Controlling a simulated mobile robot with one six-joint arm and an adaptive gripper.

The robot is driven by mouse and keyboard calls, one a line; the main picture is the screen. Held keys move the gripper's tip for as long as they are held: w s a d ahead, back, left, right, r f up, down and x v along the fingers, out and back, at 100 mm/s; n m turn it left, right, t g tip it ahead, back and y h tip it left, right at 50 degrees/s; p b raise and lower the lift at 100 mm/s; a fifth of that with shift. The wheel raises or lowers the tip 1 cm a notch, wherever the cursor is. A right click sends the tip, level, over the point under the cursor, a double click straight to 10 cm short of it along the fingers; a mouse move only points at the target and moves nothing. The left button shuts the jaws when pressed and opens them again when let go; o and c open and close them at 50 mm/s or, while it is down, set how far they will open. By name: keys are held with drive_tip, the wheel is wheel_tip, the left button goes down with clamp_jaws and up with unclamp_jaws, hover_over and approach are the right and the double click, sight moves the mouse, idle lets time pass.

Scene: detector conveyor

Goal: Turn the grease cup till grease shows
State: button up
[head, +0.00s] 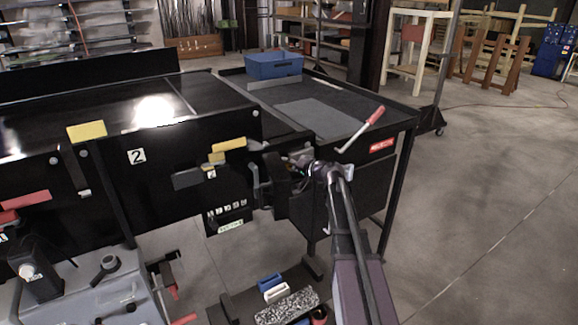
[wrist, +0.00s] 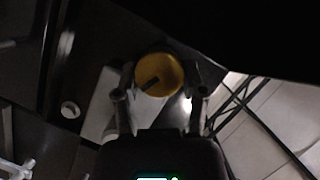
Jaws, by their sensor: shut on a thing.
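The grease cup (wrist: 158,68) is a round yellow cap with a dark slot-like mark, in the upper middle of the wrist view. My gripper (wrist: 159,84) has one finger on each side of it and is shut on it. In the head view my gripper (head: 298,162) is at the dark housing on the conveyor's near right end, and I cannot make out the cup there. No grease can be made out around the cup.
The black conveyor (head: 140,185) fills the left. A side table (head: 392,124) at the right holds a blue bin (head: 274,66) and a red-handled crank (head: 362,128). A low tray (head: 240,305) with small items stands below. Floor at the right is clear.

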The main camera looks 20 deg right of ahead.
drive_tip(key=m+b, duration=0.1)
drive_tip(key=m+y+b, duration=0.1)
drive_tip(key=m+t+b, duration=0.1)
drive_tip(key=m, duration=0.1)
drive_tip(key=shift+f+y, duration=0.3)
drive_tip(key=shift+y, duration=0.1)
drive_tip(key=shift+r+m+t+y+b, duration=0.1)
drive_tip(key=shift+m+t+y+b, duration=0.35)
drive_tip(key=shift+m+b, duration=0.85)
drive_tip(key=shift+m, duration=0.3)
drive_tip(key=o, duration=1.1)
drive_tip(key=shift+w, duration=0.1)
drive_tip(key=shift+o, duration=0.2)
drive_tip(key=shift+r+p, duration=0.1)
drive_tip(key=shift+p, duration=0.4)
